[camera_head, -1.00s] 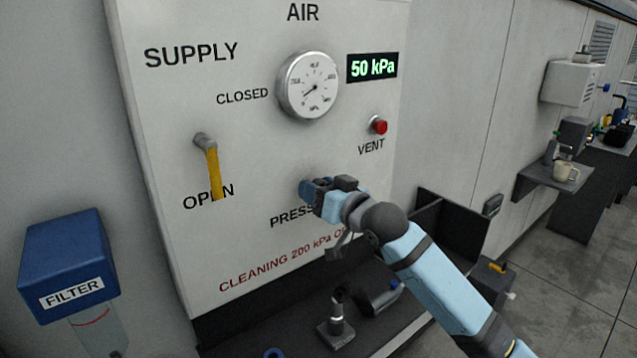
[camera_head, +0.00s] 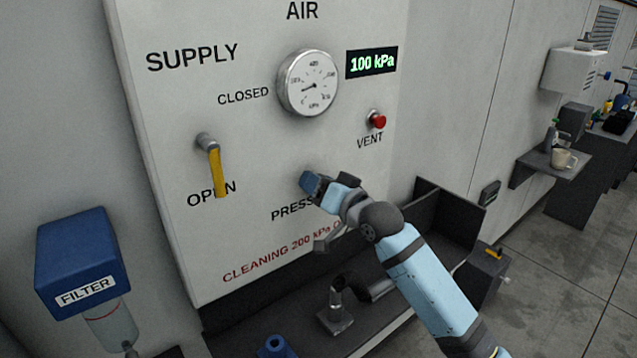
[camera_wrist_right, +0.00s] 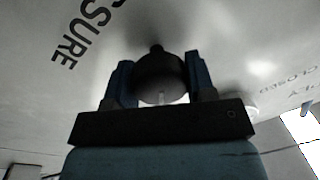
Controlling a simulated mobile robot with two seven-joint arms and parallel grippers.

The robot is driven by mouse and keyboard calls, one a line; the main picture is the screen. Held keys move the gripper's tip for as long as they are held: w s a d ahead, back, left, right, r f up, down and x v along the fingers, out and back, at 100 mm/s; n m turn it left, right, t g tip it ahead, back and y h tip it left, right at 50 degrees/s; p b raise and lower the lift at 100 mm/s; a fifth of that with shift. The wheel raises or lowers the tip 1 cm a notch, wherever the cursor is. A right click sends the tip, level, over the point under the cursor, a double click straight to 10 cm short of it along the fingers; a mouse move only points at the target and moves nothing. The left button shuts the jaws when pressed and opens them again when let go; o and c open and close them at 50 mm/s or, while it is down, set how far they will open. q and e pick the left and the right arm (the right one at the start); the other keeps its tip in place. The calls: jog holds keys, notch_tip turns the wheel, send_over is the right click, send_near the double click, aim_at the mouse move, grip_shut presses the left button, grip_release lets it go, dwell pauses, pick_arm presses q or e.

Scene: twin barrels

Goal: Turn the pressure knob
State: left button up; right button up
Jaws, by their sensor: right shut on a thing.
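The dark round pressure knob (camera_wrist_right: 160,78) sits between the two blue fingers of my right gripper (camera_wrist_right: 160,85) in the right wrist view. A pale mark shows on the knob's face. In the head view my right gripper (camera_head: 322,186) is at the panel (camera_head: 255,140), above the partly covered "PRESSURE" label, and it hides the knob. The round gauge (camera_head: 308,83) is above it. The green display (camera_head: 371,62) reads 100 kPa. My left gripper is not in view.
The yellow supply lever (camera_head: 215,170) points down at "OPEN". The red vent button (camera_head: 378,121) is right of the gripper. Red text below mentions cleaning at 200 kPa. A dark shelf (camera_head: 270,318) runs under the panel, and a blue filter (camera_head: 82,258) stands at left.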

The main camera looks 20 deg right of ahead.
jog(key=o, duration=0.9)
jog(key=b+v, duration=0.2)
jog(key=v, duration=1.1)
jog(key=shift+s+d+f, duration=0.1)
jog(key=shift+s+d, duration=0.15)
jog(key=shift+s, duration=0.1)
